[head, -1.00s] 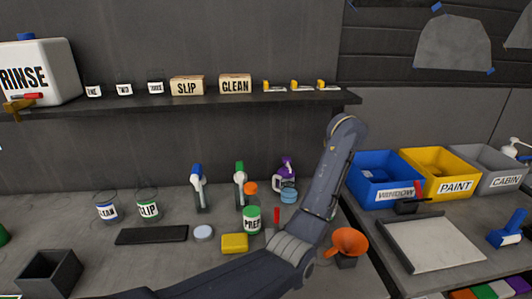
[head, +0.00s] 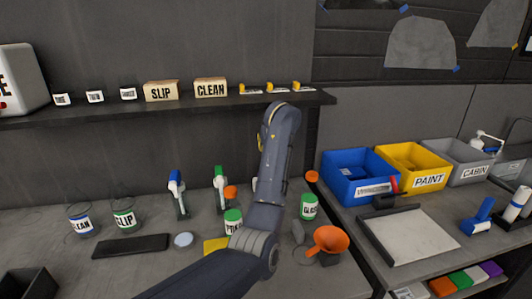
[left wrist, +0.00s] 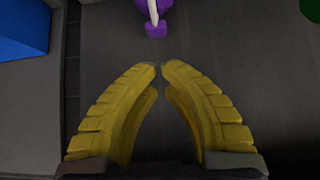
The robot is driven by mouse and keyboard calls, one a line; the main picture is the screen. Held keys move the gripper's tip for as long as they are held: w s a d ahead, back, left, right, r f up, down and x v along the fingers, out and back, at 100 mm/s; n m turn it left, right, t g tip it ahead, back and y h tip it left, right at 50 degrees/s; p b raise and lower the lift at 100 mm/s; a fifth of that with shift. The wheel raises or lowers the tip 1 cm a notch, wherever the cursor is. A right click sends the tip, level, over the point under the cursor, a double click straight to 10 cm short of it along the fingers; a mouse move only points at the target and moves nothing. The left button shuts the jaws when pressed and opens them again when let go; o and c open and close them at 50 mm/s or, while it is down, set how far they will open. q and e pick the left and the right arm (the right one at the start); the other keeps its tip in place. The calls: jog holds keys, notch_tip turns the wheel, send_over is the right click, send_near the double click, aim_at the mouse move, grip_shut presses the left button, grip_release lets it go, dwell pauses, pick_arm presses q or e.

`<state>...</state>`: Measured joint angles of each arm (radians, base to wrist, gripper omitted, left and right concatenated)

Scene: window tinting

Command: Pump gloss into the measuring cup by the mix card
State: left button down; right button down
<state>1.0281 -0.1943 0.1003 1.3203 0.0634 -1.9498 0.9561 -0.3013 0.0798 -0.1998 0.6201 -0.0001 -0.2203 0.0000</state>
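A jar with a green lid and a white label (head: 309,206), possibly reading GLOSS, stands right of my arm; an orange round top (head: 312,177) shows behind it. A white pump head (head: 488,137) shows at the far right, behind the grey bin. I cannot make out a measuring cup or a mix card. My left arm rises through the middle of the head view and hides its own gripper and part of the bench. In the left wrist view my left gripper (left wrist: 159,69) has its yellow fingertips together, with nothing between them. A purple object with a white stem (left wrist: 154,22) lies beyond the tips. My right gripper is not in view.
Labelled jars CLEAN (head: 82,225) and SLIP (head: 124,220), and two trigger bottles, stand left. A shelf (head: 200,105) crosses behind. Blue (head: 355,180), yellow (head: 415,167) and grey bins stand right, behind a pale tray (head: 408,238).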

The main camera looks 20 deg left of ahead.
pick_arm(q)
jog(key=x, duration=0.9)
jog(key=shift+w+a+f, duration=0.15)
jog(key=shift+w+f, duration=0.05)
jog(key=shift+f, duration=0.05)
jog(key=shift+f, duration=0.1)
jog(key=shift+f, duration=0.9)
